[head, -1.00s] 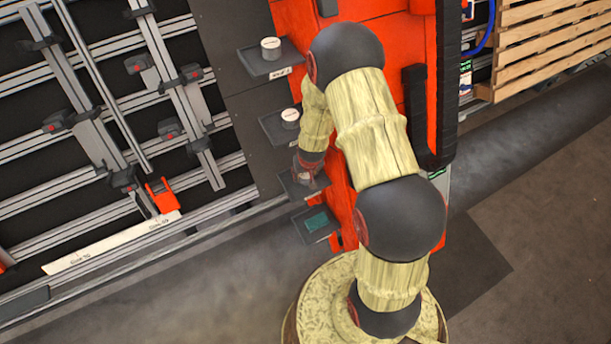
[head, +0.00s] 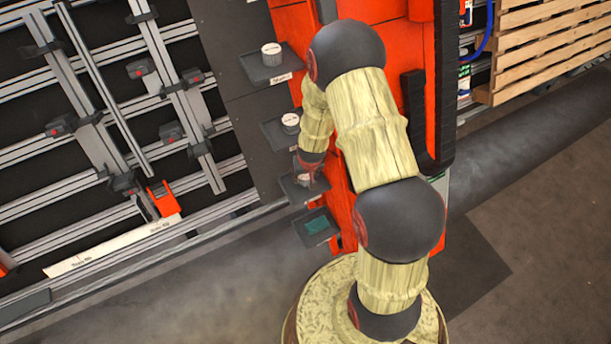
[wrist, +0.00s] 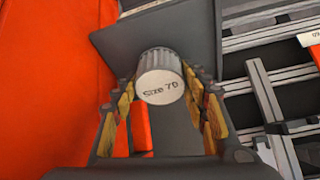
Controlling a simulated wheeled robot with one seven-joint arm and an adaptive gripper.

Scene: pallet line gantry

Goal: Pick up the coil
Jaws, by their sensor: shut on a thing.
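The coil (wrist: 160,75) is a short grey cylinder with a ribbed side and a pale face marked "Size 70". In the wrist view it sits between the two fingers of my gripper (wrist: 163,98), which is shut on it. A dark tray (wrist: 160,30) shows right behind the coil; I cannot tell whether they touch. In the head view my gripper (head: 310,172) is at the third small tray (head: 293,192) down the dark panel. There my gripper and arm largely hide the coil.
Two similar pale-topped cylinders stand on the upper tray (head: 259,76) and second tray (head: 272,133). The lowest tray (head: 318,238) holds a teal piece. An orange-red machine body (head: 285,18) is close on the right. A rack of metal rails (head: 80,150) fills the left.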

